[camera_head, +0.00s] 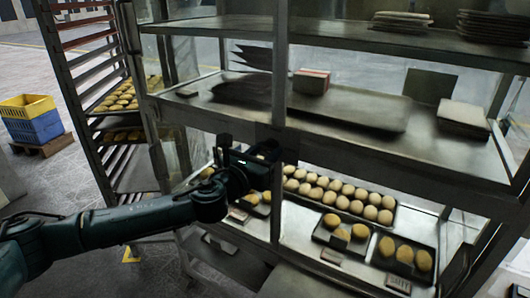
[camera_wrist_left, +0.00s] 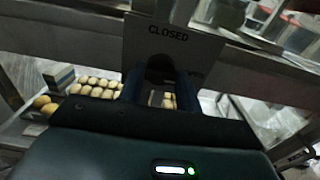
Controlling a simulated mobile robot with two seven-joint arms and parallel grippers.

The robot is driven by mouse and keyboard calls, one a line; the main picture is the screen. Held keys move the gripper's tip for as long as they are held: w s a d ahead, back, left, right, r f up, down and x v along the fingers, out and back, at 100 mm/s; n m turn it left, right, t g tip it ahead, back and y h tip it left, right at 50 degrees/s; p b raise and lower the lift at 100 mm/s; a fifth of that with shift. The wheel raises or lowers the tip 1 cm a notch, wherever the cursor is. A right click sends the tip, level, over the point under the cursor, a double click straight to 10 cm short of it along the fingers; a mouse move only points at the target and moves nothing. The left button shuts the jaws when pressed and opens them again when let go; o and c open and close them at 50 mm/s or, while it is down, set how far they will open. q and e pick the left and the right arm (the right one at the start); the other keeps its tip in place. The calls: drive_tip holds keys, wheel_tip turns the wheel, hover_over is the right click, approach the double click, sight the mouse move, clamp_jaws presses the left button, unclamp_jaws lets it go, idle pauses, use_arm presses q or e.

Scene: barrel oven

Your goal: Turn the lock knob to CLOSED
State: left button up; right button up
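A grey plate with the word CLOSED (camera_wrist_left: 168,36) fills the top middle of the left wrist view. A dark rounded shape, seemingly the lock knob (camera_wrist_left: 160,68), shows just below the lettering. My left gripper (camera_wrist_left: 161,92) is in front of it, its two fingers apart, with rolls visible through the gap. I cannot tell whether the fingers touch the knob. In the head view my left gripper (camera_head: 266,152) is at the upright post of the metal and glass case (camera_head: 279,80), and the knob is hidden there. My right gripper is not in view.
Trays of rolls (camera_head: 340,196) lie on the case's lower shelf behind the post. A tall rack (camera_head: 85,70) with trays stands at the left. Yellow and blue crates (camera_head: 32,118) sit on a pallet at the far left. A flat tray (camera_head: 350,108) lies on the middle shelf.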

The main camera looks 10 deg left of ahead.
use_arm(q)
drive_tip(key=c, duration=0.4)
drive_tip(key=shift+c, duration=0.2)
